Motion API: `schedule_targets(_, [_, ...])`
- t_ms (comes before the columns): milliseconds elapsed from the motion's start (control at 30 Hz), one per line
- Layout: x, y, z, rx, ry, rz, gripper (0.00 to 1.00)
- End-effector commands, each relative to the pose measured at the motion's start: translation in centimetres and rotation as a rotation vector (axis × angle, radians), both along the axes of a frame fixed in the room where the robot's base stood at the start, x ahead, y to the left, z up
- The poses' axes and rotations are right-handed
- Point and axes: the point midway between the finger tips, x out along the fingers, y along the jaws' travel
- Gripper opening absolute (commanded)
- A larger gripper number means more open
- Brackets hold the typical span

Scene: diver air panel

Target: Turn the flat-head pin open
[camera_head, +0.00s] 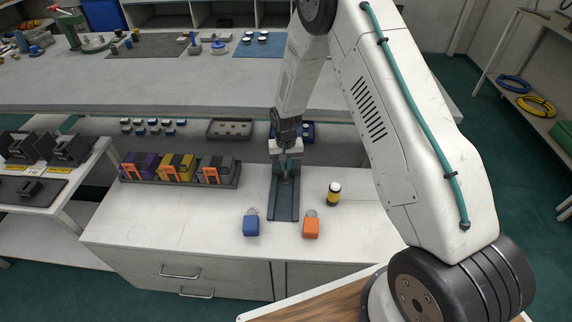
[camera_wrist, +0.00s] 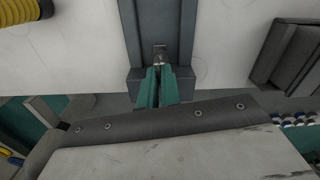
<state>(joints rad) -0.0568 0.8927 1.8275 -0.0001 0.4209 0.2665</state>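The panel (camera_head: 284,205) also shows in the head view as a narrow dark strip on the white counter. My gripper (camera_wrist: 159,72) has teal fingers close together, with a narrow gap, at the pin; they appear closed on its flat head. The fingertips cover part of the pin, so its exact angle is hard to tell. In the head view my gripper (camera_head: 288,168) points down at the far end of the panel, and the pin is hidden.
A blue tag block (camera_head: 251,226) and an orange one (camera_head: 311,228) lie beside the panel's near end. A black and yellow cylinder (camera_head: 333,194) stands to its right. A rack (camera_head: 180,172) of coloured padlock-like blocks is at left. A shelf (camera_head: 200,92) lies behind.

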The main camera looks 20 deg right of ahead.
Motion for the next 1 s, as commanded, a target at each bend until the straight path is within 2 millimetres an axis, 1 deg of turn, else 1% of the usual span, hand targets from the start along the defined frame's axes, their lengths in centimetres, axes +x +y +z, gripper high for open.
schedule_targets(267, [-0.02, 0.00, 0.01, 0.000, 0.000, 0.016, 0.00])
schedule_targets(467, [-0.03, 0.01, 0.01, 0.000, 0.001, 0.094, 0.00])
schedule_targets(667, [-0.04, 0.01, 0.00, 0.000, 0.001, 0.243, 0.00])
schedule_targets(1000, [-0.07, 0.00, -0.06, 0.000, 0.001, 0.565, 0.00])
